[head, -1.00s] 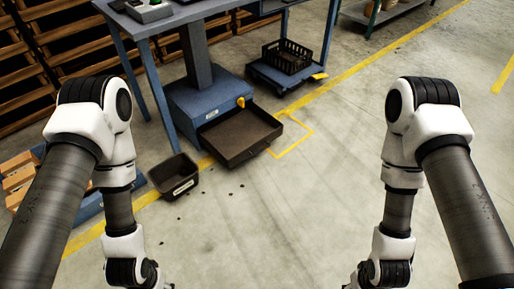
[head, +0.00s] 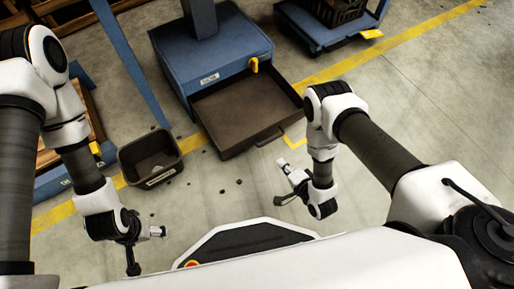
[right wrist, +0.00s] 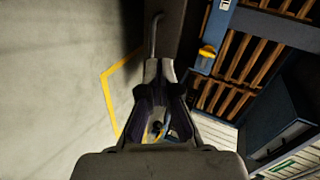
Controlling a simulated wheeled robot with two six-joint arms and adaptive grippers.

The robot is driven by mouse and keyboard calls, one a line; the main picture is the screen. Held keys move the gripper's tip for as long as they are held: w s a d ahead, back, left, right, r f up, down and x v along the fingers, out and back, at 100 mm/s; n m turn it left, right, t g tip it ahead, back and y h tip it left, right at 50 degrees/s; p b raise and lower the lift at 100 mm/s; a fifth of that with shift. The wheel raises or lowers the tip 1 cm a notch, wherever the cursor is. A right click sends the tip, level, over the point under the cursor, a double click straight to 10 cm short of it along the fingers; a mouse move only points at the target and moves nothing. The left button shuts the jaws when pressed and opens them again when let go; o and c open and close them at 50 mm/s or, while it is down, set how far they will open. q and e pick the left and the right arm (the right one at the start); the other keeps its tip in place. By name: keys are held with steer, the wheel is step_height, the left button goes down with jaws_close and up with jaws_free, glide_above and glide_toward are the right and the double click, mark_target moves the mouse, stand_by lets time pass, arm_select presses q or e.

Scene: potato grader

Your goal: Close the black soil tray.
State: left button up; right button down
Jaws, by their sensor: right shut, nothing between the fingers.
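The black soil tray (head: 240,100) is pulled out of the blue cabinet base (head: 218,52), open at the top, with a small handle (head: 268,137) on its front. My right gripper (head: 280,199) is shut and empty, in front of the tray and apart from it. In the right wrist view, the shut fingers (right wrist: 160,68) point toward the tray's dark front wall (right wrist: 173,22), with the bar-like handle (right wrist: 154,36) just beyond their tips. My left gripper (head: 132,265) hangs at the lower left, away from the tray; its finger opening is too small to tell.
A black bin (head: 150,158) stands on the floor left of the tray, with dark crumbs scattered nearby. A yellow knob (head: 254,65) sits on the cabinet. A blue cart (head: 322,32) with a black crate stands behind right.

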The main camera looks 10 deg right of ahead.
steer(key=f+m+t, duration=0.1)
steer(key=b, duration=0.7)
glide_toward(255, 136)
steer(key=shift+t+y, duration=0.3)
steer(key=shift+y, duration=0.1)
steer(key=x, duration=0.3)
steer(key=f+x, duration=0.1)
steer(key=x, duration=0.2)
steer(key=shift+s+d, duration=0.1)
steer(key=shift+d, duration=0.05)
arm_select(q)
step_height(255, 136, down, 8)
arm_select(e)
steer(key=shift+w+r, duration=0.2)
steer(key=shift+w, duration=0.2)
